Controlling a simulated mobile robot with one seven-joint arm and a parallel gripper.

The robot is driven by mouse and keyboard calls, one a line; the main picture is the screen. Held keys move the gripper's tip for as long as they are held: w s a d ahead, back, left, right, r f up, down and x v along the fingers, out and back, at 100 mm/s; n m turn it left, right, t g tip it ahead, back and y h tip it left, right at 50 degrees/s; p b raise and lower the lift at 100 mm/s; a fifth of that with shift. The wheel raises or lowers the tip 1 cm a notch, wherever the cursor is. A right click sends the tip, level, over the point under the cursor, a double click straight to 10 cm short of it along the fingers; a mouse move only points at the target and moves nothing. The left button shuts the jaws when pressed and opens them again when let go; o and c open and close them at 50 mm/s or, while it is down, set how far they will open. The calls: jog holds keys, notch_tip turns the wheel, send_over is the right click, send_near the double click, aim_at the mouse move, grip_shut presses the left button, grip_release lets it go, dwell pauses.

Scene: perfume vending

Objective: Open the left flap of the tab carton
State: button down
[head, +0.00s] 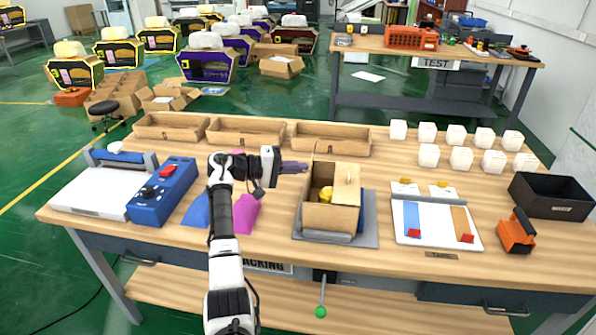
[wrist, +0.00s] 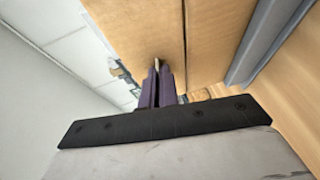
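The brown carton (head: 330,217) stands on a grey fixture (head: 362,237) in the middle of the bench. Its top is partly open, and a yellow item (head: 326,194) shows inside. A light brown flap (head: 347,184) covers the top right side. My gripper (head: 304,168) points right, with its purple fingertips at the carton's upper left edge. In the wrist view, the fingers (wrist: 157,66) lie close together, seemingly shut, with their tips against or just before a cardboard panel (wrist: 140,35). I cannot tell whether they touch it. The carton's left flap is hard to make out.
Cardboard trays (head: 330,139) line the bench's back. A blue device (head: 162,190) stands left, and a magenta piece (head: 246,213) lies beside my arm. A white board (head: 436,230) with coloured strips, white boxes (head: 461,158), an orange tool (head: 516,232) and a black bin (head: 552,198) are right.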

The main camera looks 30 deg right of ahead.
jog(key=shift+w+a+f+n+g+h+b, duration=0.1)
jog(key=shift+a+f+n+g+h+b, duration=0.1)
jog(key=shift+h+b, duration=0.35)
jog(key=shift+w+a+f+n+g+h+b, duration=0.1)
jog(key=shift+f+n+h+b, duration=0.2)
jog(key=shift+h, duration=0.35)
jog(key=shift+w+r, duration=0.1)
jog(key=c, duration=1.6)
grip_release()
jog(key=shift+c, duration=0.2)
jog(key=shift+a, duration=0.1)
jog(key=b+v, duration=0.4)
jog(key=v, duration=0.9)
jog(key=shift+a+b, duration=0.35)
